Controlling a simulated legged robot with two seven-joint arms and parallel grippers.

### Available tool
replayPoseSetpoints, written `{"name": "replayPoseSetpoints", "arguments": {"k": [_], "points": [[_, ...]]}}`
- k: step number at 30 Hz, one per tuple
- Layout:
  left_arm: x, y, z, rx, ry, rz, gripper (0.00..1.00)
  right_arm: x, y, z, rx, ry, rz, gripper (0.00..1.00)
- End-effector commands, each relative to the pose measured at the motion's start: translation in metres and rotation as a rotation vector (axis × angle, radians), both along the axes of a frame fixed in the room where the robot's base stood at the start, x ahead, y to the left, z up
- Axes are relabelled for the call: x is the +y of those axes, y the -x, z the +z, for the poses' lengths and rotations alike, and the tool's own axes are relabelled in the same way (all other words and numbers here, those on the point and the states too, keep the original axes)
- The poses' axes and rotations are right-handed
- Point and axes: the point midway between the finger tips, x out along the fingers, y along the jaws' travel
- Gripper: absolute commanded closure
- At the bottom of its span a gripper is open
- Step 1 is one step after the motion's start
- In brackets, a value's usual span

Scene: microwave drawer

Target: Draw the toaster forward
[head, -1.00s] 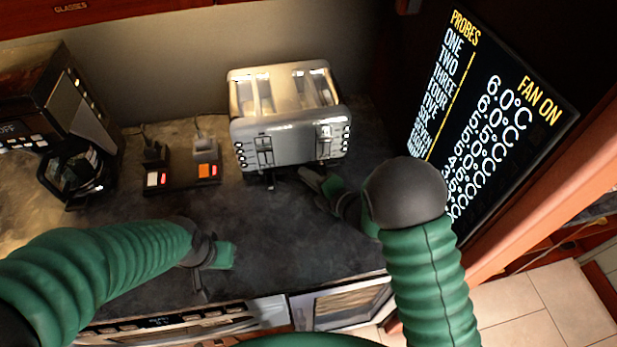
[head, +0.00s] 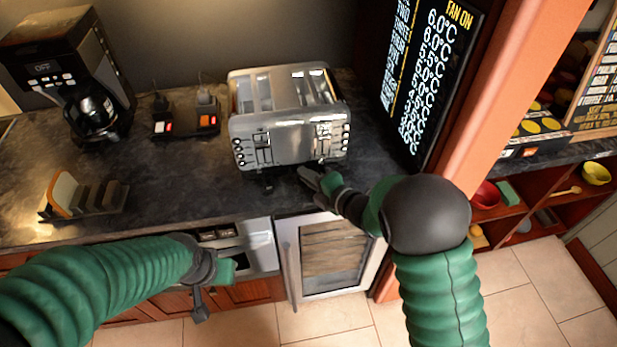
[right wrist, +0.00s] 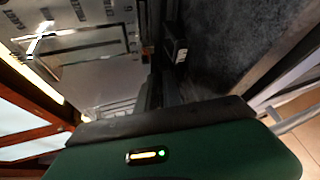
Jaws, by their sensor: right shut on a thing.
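The toaster (head: 285,138), a silver box with several slots on top and levers and buttons on its front, stands upright on the dark counter near the front edge. My right gripper (head: 306,174) is at the toaster's lower front, right of its middle, and is shut on it. The exact part in its jaws is hidden. In the right wrist view the toaster's metal face (right wrist: 95,85) fills the upper left, with the dark fingers (right wrist: 155,92) against it. My left gripper (head: 205,290) hangs in front of the cabinets, away from the toaster; its jaws are unclear.
A power strip (head: 187,125) with plugs lies behind left of the toaster. A coffee maker (head: 65,65) and a toast rack (head: 85,197) stand further left. A temperature screen (head: 430,75) and an orange post (head: 500,95) bound the right. A glass-doored cabinet (head: 330,255) is below.

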Motion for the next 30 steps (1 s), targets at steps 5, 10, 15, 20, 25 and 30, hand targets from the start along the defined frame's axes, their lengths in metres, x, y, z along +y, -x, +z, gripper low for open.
{"name": "replayPoseSetpoints", "arguments": {"k": [5,10,15,20,25,30], "points": [[0.0000,-0.0001,-0.0020,0.000,0.000,0.000,1.00,0.0056,0.0048,-0.0056,0.011,0.006,0.015,1.00],[0.0000,-0.0002,-0.0019,0.000,0.000,0.000,1.00,0.0055,0.0048,-0.0055,0.011,0.006,0.014,1.00],[0.0000,-0.0002,-0.0019,0.000,0.000,0.000,1.00,0.0053,0.0048,-0.0057,0.011,0.006,0.014,0.89],[0.0000,-0.0001,-0.0019,0.000,0.000,0.000,1.00,0.0042,0.0039,-0.0041,0.008,0.004,0.013,0.80],[0.0000,0.0000,-0.0017,0.000,0.000,0.000,1.00,0.0022,0.0028,-0.0019,0.004,0.002,0.010,0.80],[0.0000,-0.0001,-0.0015,0.000,0.000,0.000,1.00,0.0010,0.0020,-0.0002,0.000,0.001,0.006,0.80]]}}
